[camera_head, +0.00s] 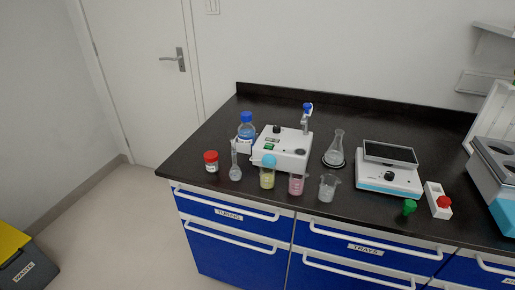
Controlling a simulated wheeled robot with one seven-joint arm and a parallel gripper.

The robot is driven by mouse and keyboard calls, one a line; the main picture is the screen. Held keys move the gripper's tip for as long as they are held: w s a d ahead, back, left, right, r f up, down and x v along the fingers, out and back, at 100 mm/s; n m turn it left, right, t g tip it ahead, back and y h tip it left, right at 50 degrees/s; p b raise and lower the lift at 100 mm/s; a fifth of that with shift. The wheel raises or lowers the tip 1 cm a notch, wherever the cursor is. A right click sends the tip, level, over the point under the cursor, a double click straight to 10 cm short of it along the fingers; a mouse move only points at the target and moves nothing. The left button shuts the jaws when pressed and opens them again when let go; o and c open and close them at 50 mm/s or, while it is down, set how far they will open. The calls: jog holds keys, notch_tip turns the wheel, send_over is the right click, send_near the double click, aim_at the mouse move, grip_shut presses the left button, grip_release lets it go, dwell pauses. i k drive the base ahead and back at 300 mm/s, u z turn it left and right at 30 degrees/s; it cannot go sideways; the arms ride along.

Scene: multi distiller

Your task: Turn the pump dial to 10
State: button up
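A white box-shaped device (284,150) stands on the black benchtop left of the middle. It has a black knob (277,128) on its top at the back left and a small green display or switch (269,147) on its front left. A blue-capped fitting (307,108) rises at its back right. It may be the pump, but its labels are too small to read. The knob's setting cannot be read. My gripper is not in view.
Close around the device stand a blue-capped bottle (246,130), a red-capped jar (211,161), a volumetric flask (235,172) and beakers with yellow (267,179) and pink (296,185) liquid. A conical flask (335,150) and a white-and-blue instrument (389,170) stand to the right.

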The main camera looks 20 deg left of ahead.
aim_at(276, 129)
jog(key=u, duration=0.9)
jog(key=k, duration=1.1)
jog(key=u, duration=0.45)
jog(key=i, duration=1.6)
jog(key=z, duration=0.65)
